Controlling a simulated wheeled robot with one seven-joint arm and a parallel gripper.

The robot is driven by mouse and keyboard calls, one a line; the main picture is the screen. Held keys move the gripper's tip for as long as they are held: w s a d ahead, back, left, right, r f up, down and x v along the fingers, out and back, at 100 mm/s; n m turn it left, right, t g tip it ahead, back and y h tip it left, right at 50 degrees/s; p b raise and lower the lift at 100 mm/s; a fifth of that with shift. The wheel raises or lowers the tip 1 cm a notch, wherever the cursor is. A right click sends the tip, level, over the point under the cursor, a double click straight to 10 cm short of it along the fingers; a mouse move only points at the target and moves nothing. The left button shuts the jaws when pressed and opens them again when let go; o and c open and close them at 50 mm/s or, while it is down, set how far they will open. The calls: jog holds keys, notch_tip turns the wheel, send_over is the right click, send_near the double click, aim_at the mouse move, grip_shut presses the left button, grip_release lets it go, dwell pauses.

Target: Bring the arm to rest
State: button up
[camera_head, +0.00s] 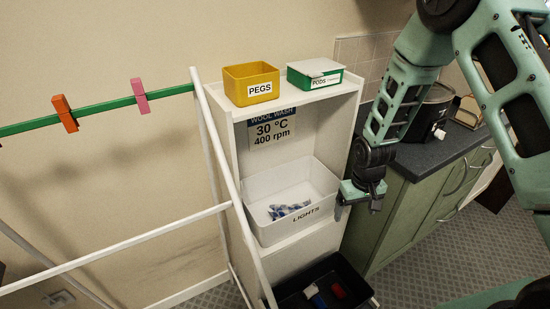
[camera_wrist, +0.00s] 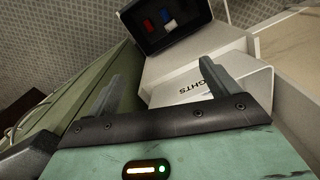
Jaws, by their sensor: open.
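My arm reaches in from the upper right in the head view. My gripper (camera_head: 358,200) hangs just right of the white bin marked LIGHTS (camera_head: 265,224), in front of the shelf's right side. In the wrist view my gripper (camera_wrist: 168,85) has its two fingers wide apart with nothing between them. The LIGHTS bin also shows beyond the right finger there (camera_wrist: 190,91). The bin holds a blue and white patterned cloth (camera_head: 288,211). I cannot tell whether the gripper touches the bin or shelf.
A white shelf unit (camera_head: 352,112) carries a yellow PEGS box (camera_head: 251,74) and a PODS box (camera_head: 304,80) on top. A black bin (camera_head: 360,291) with red and blue items stands low. A green cabinet (camera_head: 411,215) is at right, a white drying rack (camera_head: 130,242) at left.

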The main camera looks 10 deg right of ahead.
jog(key=s+a+r+n+y, duration=0.1)
jog(key=s+a+r, duration=0.2)
jog(key=a+r, duration=0.35)
jog(key=s+a+r+n, duration=0.2)
jog(key=s+a+r, duration=0.2)
jog(key=a+r, duration=0.25)
jog(key=s+a+r+n, duration=0.2)
jog(key=s+r, duration=0.3)
jog(key=s, duration=0.3)
jog(key=s+a+r+n, duration=0.1)
jog(key=s+r+n, duration=0.1)
jog(key=s+r, duration=0.4)
jog(key=s, duration=0.3)
jog(key=shift+s+a+r, duration=0.2)
jog(key=shift+a+r, duration=0.1)
jog(key=shift+a, duration=0.1)
